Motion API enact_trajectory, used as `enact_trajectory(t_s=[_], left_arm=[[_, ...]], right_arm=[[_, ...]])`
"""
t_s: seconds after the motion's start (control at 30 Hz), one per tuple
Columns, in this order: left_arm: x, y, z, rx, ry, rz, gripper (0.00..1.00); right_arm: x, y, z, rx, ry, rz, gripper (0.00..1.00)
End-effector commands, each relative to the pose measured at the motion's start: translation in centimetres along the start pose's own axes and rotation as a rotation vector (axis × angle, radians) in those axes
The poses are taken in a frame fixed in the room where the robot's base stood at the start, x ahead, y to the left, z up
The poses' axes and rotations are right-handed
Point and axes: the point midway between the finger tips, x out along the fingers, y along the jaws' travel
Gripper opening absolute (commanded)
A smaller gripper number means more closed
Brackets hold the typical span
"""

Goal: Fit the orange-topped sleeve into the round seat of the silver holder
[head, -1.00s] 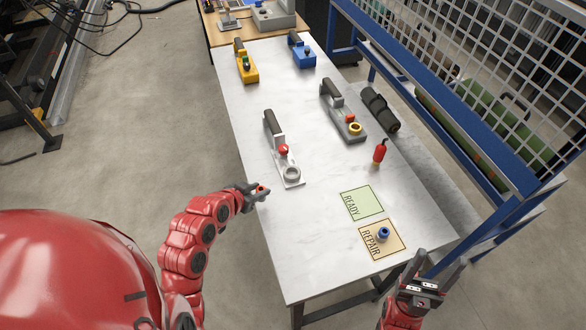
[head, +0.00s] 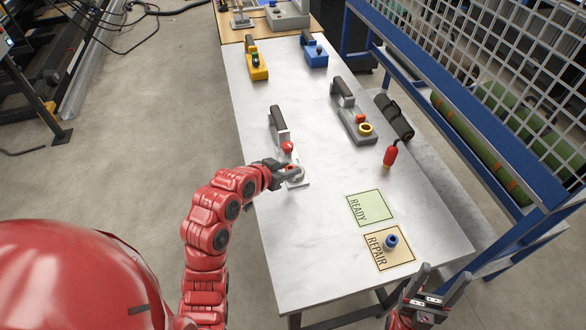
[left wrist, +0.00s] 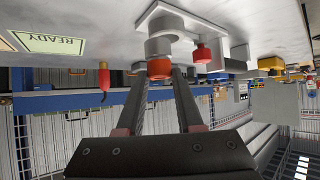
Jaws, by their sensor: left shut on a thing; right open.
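The silver holder (head: 297,184) lies near the table's left edge, with a dark handle, a red ball knob (head: 287,146) and a round seat at its near end. My left gripper (head: 287,169) is at that seat, shut on the orange-topped sleeve. In the left wrist view the sleeve's orange top (left wrist: 159,69) is between the fingertips, close to the holder's pale seat end (left wrist: 164,22). Whether the sleeve is over the seat or partly in it, I cannot tell. My right gripper (head: 437,290) is open and empty beyond the table's near right corner.
A grey holder (head: 355,124) with a yellow ring stands to the right, a red bottle-like thing (head: 390,156) near it. The green READY card (head: 369,208) and tan REPAIR card (head: 378,256), bearing a blue ring (head: 391,242), lie in front. Yellow and blue devices stand behind.

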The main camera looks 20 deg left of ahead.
Motion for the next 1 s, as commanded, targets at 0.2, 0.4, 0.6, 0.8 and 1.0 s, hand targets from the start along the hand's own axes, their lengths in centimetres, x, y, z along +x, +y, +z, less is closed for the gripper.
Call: enact_trajectory(t_s=[0.2,0.4,0.6,0.8,1.0], left_arm=[[2.8,-1.0,-1.8,0.000,-0.004,0.000,0.00],[3.8,-1.3,-2.1,0.000,-0.003,0.000,0.00],[5.2,-1.3,-0.3,-0.004,-0.005,0.002,0.00],[6.0,-1.5,0.7,-0.001,0.000,-0.002,0.00],[6.1,-1.5,1.0,-0.001,-0.001,-0.002,0.00]], right_arm=[[1.5,0.1,-0.2,0.000,-0.001,0.000,0.65],[1.7,0.1,-0.3,0.000,-0.001,0.000,0.65],[3.5,0.2,-0.6,0.000,-0.001,0.000,0.65],[3.6,0.2,-0.6,0.000,-0.001,0.000,0.65],[3.2,0.2,-0.5,0.000,-0.001,0.000,0.65]])
